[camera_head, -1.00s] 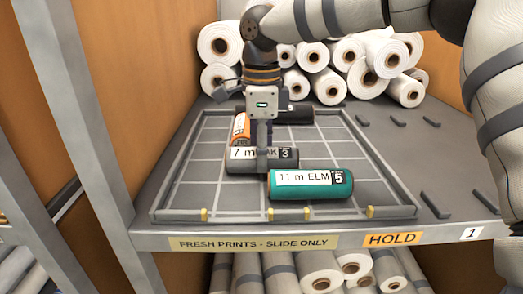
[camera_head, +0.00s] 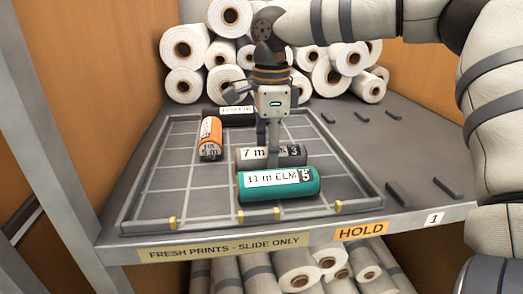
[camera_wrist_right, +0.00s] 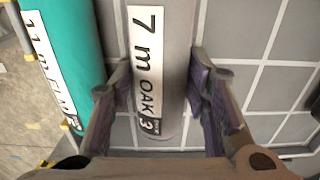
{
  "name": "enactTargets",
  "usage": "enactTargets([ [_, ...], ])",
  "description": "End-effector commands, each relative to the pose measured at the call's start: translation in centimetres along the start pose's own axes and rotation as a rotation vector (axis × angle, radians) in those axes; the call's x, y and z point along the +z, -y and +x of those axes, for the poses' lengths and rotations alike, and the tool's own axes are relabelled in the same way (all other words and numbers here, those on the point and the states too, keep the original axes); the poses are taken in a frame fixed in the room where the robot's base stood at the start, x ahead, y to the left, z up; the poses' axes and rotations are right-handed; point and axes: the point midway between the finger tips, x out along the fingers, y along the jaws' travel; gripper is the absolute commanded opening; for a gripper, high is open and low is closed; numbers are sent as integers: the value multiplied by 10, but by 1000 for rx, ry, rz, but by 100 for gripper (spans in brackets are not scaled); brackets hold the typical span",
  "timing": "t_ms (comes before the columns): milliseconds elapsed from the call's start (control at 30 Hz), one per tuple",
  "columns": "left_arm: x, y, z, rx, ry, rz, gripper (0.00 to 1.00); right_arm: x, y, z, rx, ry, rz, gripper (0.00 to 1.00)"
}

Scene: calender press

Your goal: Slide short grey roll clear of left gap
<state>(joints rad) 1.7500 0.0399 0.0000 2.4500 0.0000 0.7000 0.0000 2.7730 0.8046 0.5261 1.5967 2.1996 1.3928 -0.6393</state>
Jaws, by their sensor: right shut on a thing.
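The short grey roll (camera_head: 245,155), labelled "7 m OAK" with a 3, lies crosswise on the gridded tray (camera_head: 150,205), just behind the teal "11 m ELM" roll (camera_head: 245,191). My right gripper (camera_head: 272,152) reaches down over its middle. In the right wrist view its fingers (camera_wrist_right: 160,100) straddle the grey roll (camera_wrist_right: 168,50), one on each side, shut on it. The left gap (camera_head: 206,221) in the tray's front lip lies between yellow-tipped lip ends. The grey roll's left end stands right of most of that gap. My left gripper is not in view.
White rolls (camera_head: 183,50) are stacked at the back. The tray's left front area is bare. Small dark stops (camera_head: 398,193) sit on the shelf at right.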

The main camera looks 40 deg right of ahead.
Motion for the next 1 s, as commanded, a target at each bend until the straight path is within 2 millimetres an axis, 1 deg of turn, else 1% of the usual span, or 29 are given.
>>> enactTargets([
  [67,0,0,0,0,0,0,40,0,0,0,0,0,0,13],
  [100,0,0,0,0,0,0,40,0,0,0,0,0,0,45],
  [200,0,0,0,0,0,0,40,0,0,0,0,0,0,66],
  [467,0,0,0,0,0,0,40,0,0,0,0,0,1,66],
  [567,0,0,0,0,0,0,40,1,1,-7,-2,2,1,66],
  [667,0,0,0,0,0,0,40,1,1,-28,-3,3,2,66],
  [800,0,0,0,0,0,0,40,1,1,-67,-4,3,3,66],
  [900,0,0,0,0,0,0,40,1,1,-92,-4,2,2,66],
  [1000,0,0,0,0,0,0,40,1,0,-109,-2,2,2,66],
])
